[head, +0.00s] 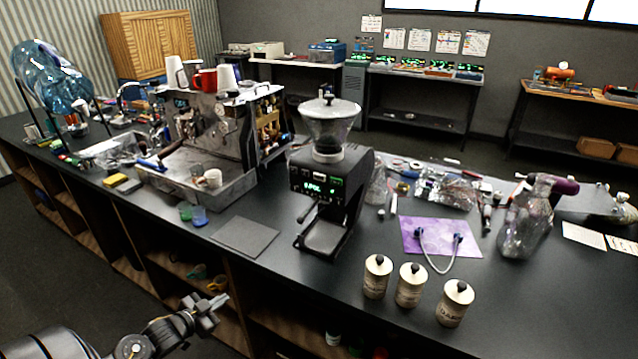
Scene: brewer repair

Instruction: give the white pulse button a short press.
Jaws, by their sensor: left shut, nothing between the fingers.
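A black coffee grinder (352,165) with a clear hopper (330,120) stands upright on the counter, right of the espresso machine. Its front has a lit green display (314,188) and small buttons. They are too small for me to tell which is the white pulse button. My left gripper (221,299) is shut and empty in the lower left. It is in front of the counter, apart from the grinder and to its lower left in the picture. My right gripper is not in view.
A steel espresso machine (213,125) with cups on top stands left of the grinder. A dark mat (245,237) lies in front. Several cream canisters (376,276) stand at the grinder's right front, near a purple cloth (428,232). Open shelves lie below the counter edge.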

